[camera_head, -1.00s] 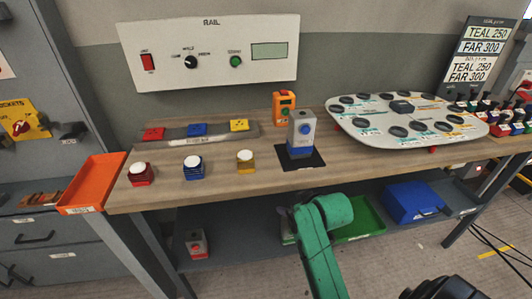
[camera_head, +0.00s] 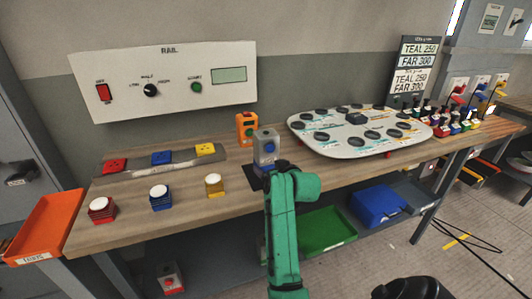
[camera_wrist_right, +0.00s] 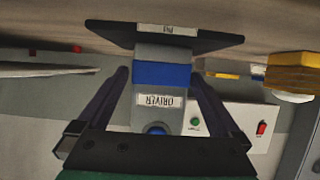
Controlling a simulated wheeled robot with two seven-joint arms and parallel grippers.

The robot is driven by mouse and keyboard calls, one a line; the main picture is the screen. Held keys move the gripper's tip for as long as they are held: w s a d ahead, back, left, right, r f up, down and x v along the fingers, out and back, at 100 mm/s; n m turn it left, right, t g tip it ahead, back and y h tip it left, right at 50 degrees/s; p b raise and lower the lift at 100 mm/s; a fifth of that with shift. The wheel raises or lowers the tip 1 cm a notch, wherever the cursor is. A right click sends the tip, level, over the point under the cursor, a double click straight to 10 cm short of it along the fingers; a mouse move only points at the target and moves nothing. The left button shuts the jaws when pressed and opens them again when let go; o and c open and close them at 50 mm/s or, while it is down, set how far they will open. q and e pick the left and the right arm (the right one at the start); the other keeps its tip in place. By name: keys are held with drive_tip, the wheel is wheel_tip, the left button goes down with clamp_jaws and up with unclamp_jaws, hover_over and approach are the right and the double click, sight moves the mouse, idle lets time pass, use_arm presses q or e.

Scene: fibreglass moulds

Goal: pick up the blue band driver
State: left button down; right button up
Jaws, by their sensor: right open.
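The blue band driver (camera_head: 265,147) is a grey upright block with a blue band and a blue button. It stands on a black pad (camera_head: 247,178) on the wooden bench. In the right wrist view the driver (camera_wrist_right: 164,53) appears upside down, with a DRIVER label, and the pad (camera_wrist_right: 108,32) shows at its foot. My right gripper (camera_wrist_right: 160,76) is open, with one dark finger on each side of the driver; whether they touch it I cannot tell. In the head view my green right arm hides the gripper's fingers and part of the pad. My left gripper is not in view.
An orange device (camera_head: 246,127) stands just behind the driver. A grey panel with black discs (camera_head: 350,143) lies to the right. Red (camera_head: 102,212), blue (camera_head: 161,201) and yellow (camera_head: 214,187) white-topped stacks stand to the left. An orange tray (camera_head: 48,222) is at the left end.

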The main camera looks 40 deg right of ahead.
sight(266, 164)
drive_tip(key=x, duration=0.4)
drive_tip(key=shift+a+r+p, duration=0.1)
drive_tip(key=shift+p, duration=0.3)
drive_tip(key=shift+w+f, duration=0.25)
drive_tip(key=shift+w, duration=0.1)
drive_tip(key=shift+s+r, duration=0.1)
drive_tip(key=c, duration=1.5)
drive_tip(key=shift+r, duration=0.1)
